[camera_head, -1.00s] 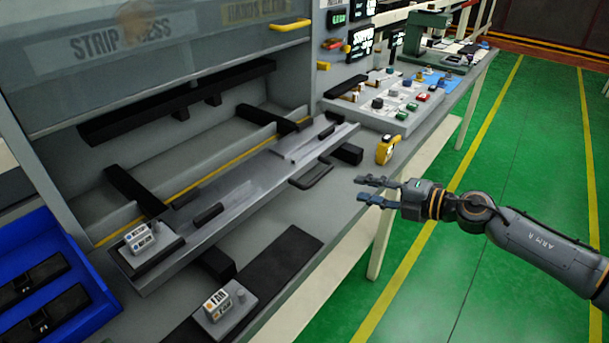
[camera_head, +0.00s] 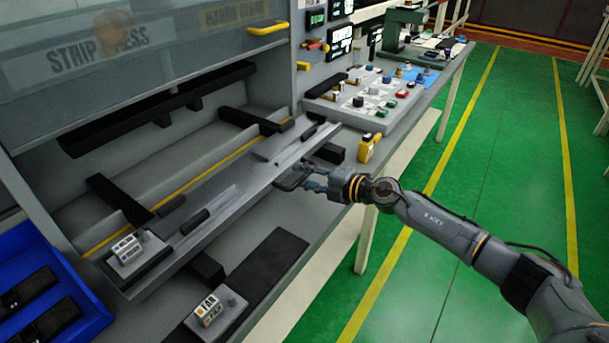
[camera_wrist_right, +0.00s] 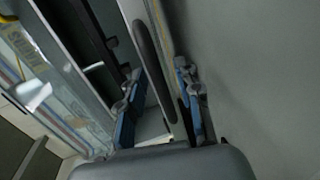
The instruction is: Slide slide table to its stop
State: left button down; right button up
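The slide table (camera_head: 230,190) is a long grey plate on dark rails in front of the strip press. Its dark handle (camera_head: 288,184) sticks out from the front edge towards the right end. My right gripper (camera_head: 306,173) is at this handle, with its fingers apart. In the right wrist view the handle bar (camera_wrist_right: 152,62) runs between the two blue-padded fingers (camera_wrist_right: 160,105), with space on both sides; I see no clear contact. My left gripper is not in view.
A marked block (camera_head: 128,248) sits on the plate's left end; another (camera_head: 211,309) stands at the bench front. A blue bin (camera_head: 60,290) is at left. A yellow-black item (camera_head: 369,147) and a button panel (camera_head: 365,98) are beyond the gripper.

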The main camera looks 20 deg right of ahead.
jog(key=shift+w+a, duration=0.1)
jog(key=shift+w, duration=0.05)
grip_shut()
jog(key=shift+w+a, duration=0.15)
